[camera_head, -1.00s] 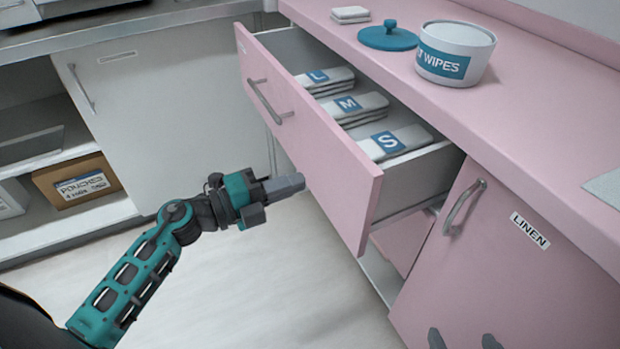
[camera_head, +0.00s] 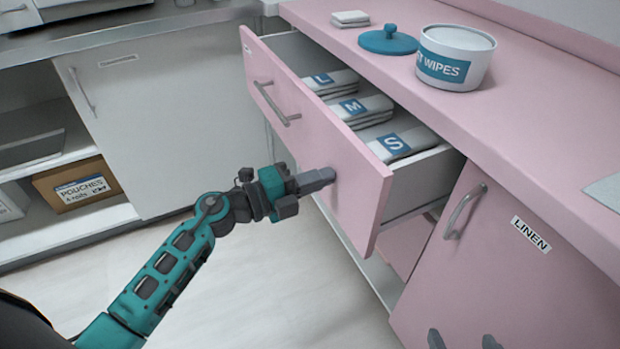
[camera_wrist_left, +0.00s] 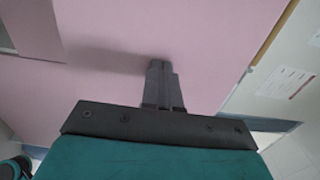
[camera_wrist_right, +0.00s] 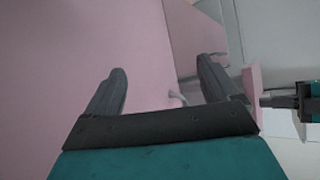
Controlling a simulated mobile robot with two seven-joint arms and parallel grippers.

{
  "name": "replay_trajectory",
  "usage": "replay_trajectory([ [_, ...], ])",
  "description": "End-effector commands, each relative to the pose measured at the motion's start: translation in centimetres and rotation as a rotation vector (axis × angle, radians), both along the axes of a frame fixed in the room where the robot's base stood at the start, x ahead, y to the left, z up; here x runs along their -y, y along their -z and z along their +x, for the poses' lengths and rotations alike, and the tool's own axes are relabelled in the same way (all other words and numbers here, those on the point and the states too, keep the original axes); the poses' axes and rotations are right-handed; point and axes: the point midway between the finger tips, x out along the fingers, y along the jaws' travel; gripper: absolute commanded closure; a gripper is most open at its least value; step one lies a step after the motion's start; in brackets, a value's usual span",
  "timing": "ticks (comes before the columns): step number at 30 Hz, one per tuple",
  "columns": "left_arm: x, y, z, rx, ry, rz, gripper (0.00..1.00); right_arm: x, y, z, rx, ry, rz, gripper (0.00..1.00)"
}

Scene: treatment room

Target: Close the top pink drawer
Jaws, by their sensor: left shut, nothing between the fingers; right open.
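The top pink drawer (camera_head: 310,145) stands open, pulled out from the pink counter. It has a grey bar handle (camera_head: 276,104) and holds folded packs labelled L, M and S (camera_head: 398,140). My left gripper (camera_head: 332,176) is shut and empty, its tips at the drawer front, right of the handle, seemingly touching it. In the left wrist view its closed fingers (camera_wrist_left: 160,72) point at the pink panel (camera_wrist_left: 100,65). My right gripper (camera_head: 464,340) is open and empty at the bottom edge, before the LINEN door; its spread fingers (camera_wrist_right: 162,70) show in the right wrist view.
On the pink counter (camera_head: 500,130) stand a wipes tub (camera_head: 455,68), a teal lid (camera_head: 388,40) and a small white stack (camera_head: 350,18). The LINEN door (camera_head: 500,270) has a bar handle. Open shelves at left hold a pouches box (camera_head: 78,185). Floor before the drawer is clear.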

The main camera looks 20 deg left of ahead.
Motion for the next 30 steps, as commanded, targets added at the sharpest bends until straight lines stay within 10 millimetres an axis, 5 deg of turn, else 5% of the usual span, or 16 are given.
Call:
replay_trajectory([
  [18, 8.9, -0.1, 10.5, 0.004, 0.000, 0.000, 1.00, 0.8, 0.4, -0.4, -0.011, 0.002, -0.021, 0.12],
  [30, 11.5, -0.1, 13.4, 0.002, -0.001, -0.001, 1.00, 0.5, 0.1, -0.2, -0.005, -0.001, -0.015, 0.12],
])
